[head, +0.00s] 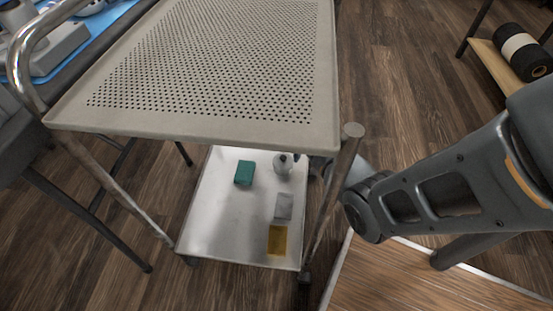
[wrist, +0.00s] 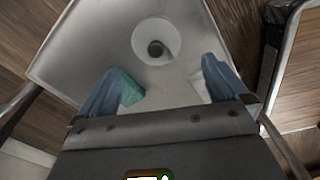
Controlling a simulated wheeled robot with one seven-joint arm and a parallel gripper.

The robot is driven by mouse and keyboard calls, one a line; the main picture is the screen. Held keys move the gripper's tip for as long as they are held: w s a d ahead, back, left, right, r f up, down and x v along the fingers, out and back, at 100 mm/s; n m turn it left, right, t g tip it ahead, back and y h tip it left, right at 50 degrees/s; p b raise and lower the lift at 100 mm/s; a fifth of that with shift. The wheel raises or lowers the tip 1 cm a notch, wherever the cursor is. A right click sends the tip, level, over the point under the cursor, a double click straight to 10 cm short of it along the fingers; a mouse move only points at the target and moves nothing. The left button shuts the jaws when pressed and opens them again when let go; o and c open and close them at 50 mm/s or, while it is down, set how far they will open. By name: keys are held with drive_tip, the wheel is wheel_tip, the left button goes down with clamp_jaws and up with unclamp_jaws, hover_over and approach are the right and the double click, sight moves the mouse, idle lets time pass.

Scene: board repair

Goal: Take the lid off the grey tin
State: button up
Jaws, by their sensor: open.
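A pale grey round thing with a dark round knob or centre (wrist: 157,40), which looks like the grey tin, stands on the lower shelf of a cart. It also shows in the head view (head: 283,164), partly under the upper shelf's edge. I cannot tell where its lid meets its body. My gripper (wrist: 162,76) is open and empty, its two blue-grey fingers spread wide. In the wrist view the tin lies beyond the fingertips, between their lines and apart from both. In the head view the cart hides my gripper.
The lower shelf (head: 215,222) also holds a teal block (head: 243,173), a grey flat piece (head: 283,206) and a yellow flat piece (head: 277,240). The perforated upper shelf (head: 190,130) is overhead. A cart post (head: 330,200) stands beside my arm. The shelf's left part is bare.

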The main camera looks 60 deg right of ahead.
sight(283, 157)
drive_tip(key=f+b, duration=0.1)
drive_tip(key=f, duration=0.1)
drive_tip(key=f+b, duration=0.3)
drive_tip(key=f, duration=0.2)
drive_tip(key=shift+w+d, duration=0.15)
drive_tip(key=shift+d, duration=0.25)
drive_tip(key=shift+r, duration=0.1)
drive_tip(key=shift+c, duration=0.3)
drive_tip(key=c, duration=0.9)
drive_tip(key=shift+r, duration=0.1)
drive_tip(key=shift+c, duration=0.2)
